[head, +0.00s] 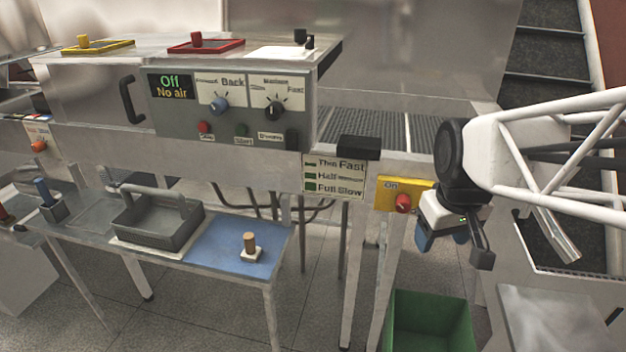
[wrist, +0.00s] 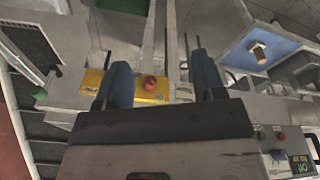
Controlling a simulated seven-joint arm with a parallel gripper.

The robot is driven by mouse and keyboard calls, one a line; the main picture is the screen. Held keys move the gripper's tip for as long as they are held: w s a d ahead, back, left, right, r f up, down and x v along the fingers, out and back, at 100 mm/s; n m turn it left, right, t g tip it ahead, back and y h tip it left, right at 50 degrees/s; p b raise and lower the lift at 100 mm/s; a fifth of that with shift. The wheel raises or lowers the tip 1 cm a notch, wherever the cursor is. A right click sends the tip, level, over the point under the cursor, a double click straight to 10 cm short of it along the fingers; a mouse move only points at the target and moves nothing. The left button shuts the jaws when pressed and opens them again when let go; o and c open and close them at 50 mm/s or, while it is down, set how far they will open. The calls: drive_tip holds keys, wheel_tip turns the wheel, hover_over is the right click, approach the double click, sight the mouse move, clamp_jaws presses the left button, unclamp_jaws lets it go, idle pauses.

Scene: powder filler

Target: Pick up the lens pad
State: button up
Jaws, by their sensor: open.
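A small white pad with an upright brown cylindrical handle, which I take to be the lens pad (head: 250,250), stands on the blue mat (head: 215,240) on the low bench. It also shows at the upper right of the wrist view (wrist: 260,52). My gripper (head: 426,238) is up at the right, beside the yellow switch plate and well away from the pad. In the wrist view, its two blue fingers (wrist: 160,65) are spread with nothing held between them.
A grey tray with a handle (head: 158,228) stands left of the pad. The yellow plate (head: 388,191) with a red knob is close to my gripper. The machine's control panel (head: 230,110) overhangs behind the bench. A green bin (head: 430,310) stands on the floor below my gripper.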

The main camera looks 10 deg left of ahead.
drive_tip(key=w+a+f+n, duration=0.2)
drive_tip(key=w+a+n, duration=0.2)
drive_tip(key=w+a, duration=0.55)
drive_tip(key=n+g, duration=0.2)
drive_tip(key=n, duration=0.9)
hover_over(249, 235)
drive_tip(key=f, duration=1.8)
drive_tip(key=shift+d+f, duration=0.2)
drive_tip(key=shift+f, duration=0.15)
drive_tip(key=shift+a+f, duration=0.15)
drive_tip(key=shift+a, duration=0.05)
drive_tip(key=shift+f, duration=1.3)
